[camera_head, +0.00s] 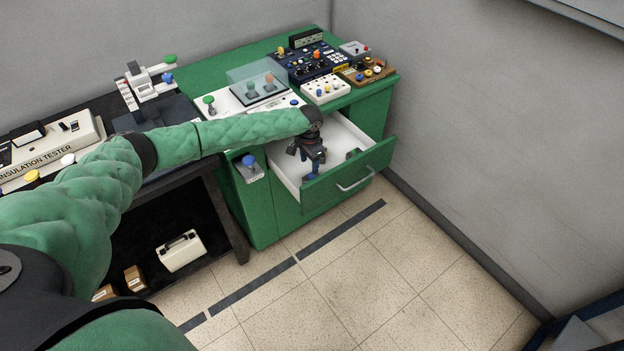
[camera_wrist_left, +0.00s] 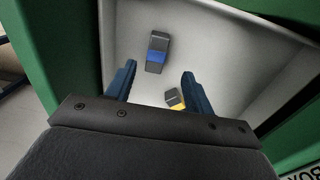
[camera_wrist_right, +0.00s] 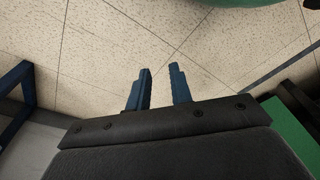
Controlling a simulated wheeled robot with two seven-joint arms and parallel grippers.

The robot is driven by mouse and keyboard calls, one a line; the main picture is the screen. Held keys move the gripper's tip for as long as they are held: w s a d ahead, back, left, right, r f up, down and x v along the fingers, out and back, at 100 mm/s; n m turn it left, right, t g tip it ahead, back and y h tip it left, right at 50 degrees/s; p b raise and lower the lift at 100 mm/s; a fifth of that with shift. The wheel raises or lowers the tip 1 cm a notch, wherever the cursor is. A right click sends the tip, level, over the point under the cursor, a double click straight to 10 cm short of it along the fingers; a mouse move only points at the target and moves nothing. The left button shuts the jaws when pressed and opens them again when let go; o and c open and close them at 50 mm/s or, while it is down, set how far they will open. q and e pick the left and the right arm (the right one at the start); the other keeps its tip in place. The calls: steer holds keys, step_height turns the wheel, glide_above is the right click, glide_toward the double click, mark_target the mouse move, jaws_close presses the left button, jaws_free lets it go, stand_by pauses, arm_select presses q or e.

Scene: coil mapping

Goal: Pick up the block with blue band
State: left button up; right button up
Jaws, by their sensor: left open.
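The block with the blue band (camera_wrist_left: 157,53) is dark grey and lies in the open white drawer, beyond my left fingertips in the left wrist view. A second dark block with a yellow band (camera_wrist_left: 175,99) lies nearer, between the fingers in that view. My left gripper (camera_head: 311,176) is open and empty, reaching down into the drawer (camera_head: 343,132). It also shows in the left wrist view (camera_wrist_left: 158,75). In the head view a dark block (camera_head: 353,153) shows by the drawer front, its band not clear. My right gripper (camera_wrist_right: 158,72) is over bare floor, fingers apart with nothing between them.
The green drawer front (camera_head: 350,174) with its metal handle stands out from the green cabinet (camera_head: 262,212). Control panels (camera_head: 312,62) crowd the cabinet top. An insulation tester (camera_head: 50,150) sits on the dark bench at left. The tiled floor (camera_head: 400,265) is clear.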

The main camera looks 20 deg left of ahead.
mark_target(311, 176)
arm_select(q)
steer(key=shift+s+f, duration=0.1)
steer(key=shift+f, duration=0.45)
steer(key=f+p, duration=0.2)
steer(key=f, duration=0.2)
steer(key=shift+d+f+p, duration=0.2)
steer(key=shift+d+p, duration=0.15)
steer(key=shift+p, duration=0.05)
steer(key=shift+a+f, duration=0.1)
steer(key=shift+f, duration=0.35)
steer(key=c, duration=1.1)
steer(key=shift+c, duration=0.2)
arm_select(e)
step_height(311, 176, down, 6)
steer(key=s+d, duration=0.2)
steer(key=shift+s+d+f, duration=0.15)
steer(key=shift+s+d, duration=0.15)
arm_select(q)
steer(key=shift+r, duration=0.1)
